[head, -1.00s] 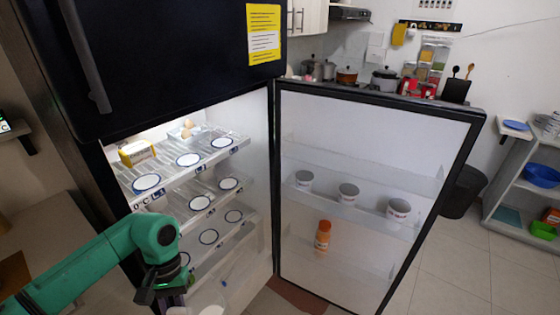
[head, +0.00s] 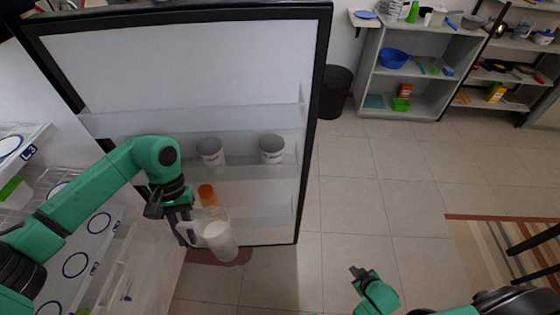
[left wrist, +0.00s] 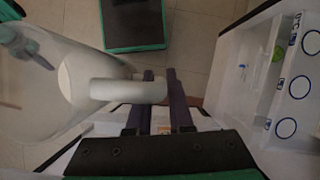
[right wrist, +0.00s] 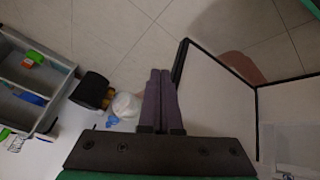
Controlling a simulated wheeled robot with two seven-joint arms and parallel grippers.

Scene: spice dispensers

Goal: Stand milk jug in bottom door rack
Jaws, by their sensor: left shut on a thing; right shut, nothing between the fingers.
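The milk jug (head: 220,241), a pale translucent jug with white milk, hangs roughly upright from my left gripper (head: 181,224). The fingers are shut on its handle, also seen in the left wrist view (left wrist: 128,90). In the head view the jug overlaps the lower part of the open fridge door; its gap to the door cannot be told. The bottom door rack (head: 265,212) holds an orange-capped bottle (head: 207,194), partly hidden behind the jug; the rack's right part looks empty. My right gripper (head: 362,273) is shut and empty over the floor, away from the door.
The rack above holds white-grey cups (head: 272,150). Fridge shelves (head: 85,235) with ringed spots lie left of the jug, under my left arm. A black bin (head: 336,92) stands behind the door. Open tiled floor (head: 350,200) lies right of the door.

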